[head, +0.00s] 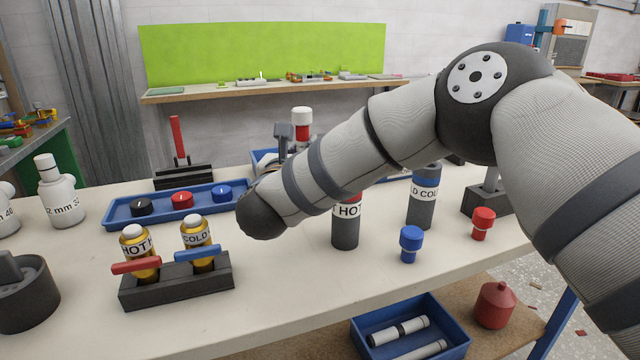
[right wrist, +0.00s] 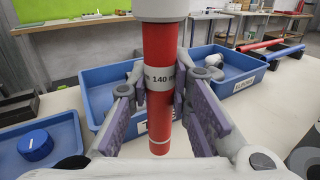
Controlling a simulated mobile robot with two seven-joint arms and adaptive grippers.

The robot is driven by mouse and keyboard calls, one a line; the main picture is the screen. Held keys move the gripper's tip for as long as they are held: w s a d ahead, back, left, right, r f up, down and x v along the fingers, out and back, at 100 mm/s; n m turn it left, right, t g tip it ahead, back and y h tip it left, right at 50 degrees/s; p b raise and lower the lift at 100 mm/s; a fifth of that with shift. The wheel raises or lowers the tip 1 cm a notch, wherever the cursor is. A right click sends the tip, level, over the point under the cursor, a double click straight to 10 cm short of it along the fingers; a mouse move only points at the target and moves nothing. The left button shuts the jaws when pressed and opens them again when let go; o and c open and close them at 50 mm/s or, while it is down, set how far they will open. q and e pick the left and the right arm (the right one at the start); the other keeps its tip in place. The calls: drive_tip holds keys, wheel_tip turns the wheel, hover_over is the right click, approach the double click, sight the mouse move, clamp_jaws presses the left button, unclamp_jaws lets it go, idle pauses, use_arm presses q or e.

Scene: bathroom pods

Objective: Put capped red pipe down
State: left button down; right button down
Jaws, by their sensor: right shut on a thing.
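The capped red pipe (right wrist: 161,110) stands upright in the right wrist view, with a grey band marked 140 around it and a white cap (right wrist: 160,8) at its top. My right gripper (right wrist: 163,88) is shut on the pipe, with a purple-padded finger on each side. In the head view, the pipe's white cap and red upper part (head: 302,122) show behind my right forearm, beside part of the right gripper (head: 284,132). The forearm hides the pipe's lower part there, and I cannot tell whether it touches anything below. My left gripper is not in view.
Blue trays (right wrist: 90,76) stand behind the pipe. A blue tray with black, red and blue caps (head: 181,219) lies left of my forearm. The HOT and COLD valve block (head: 178,290) stands in front. Dark HOT (head: 345,235) and COLD (head: 422,208) cylinders stand to the right.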

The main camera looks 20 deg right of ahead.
drive_tip(key=shift+f, duration=2.35)
drive_tip(key=shift+f, duration=0.1)
drive_tip(key=shift+f, duration=0.15)
drive_tip(key=c, duration=1.5)
unclamp_jaws()
drive_tip(key=shift+o, duration=0.2)
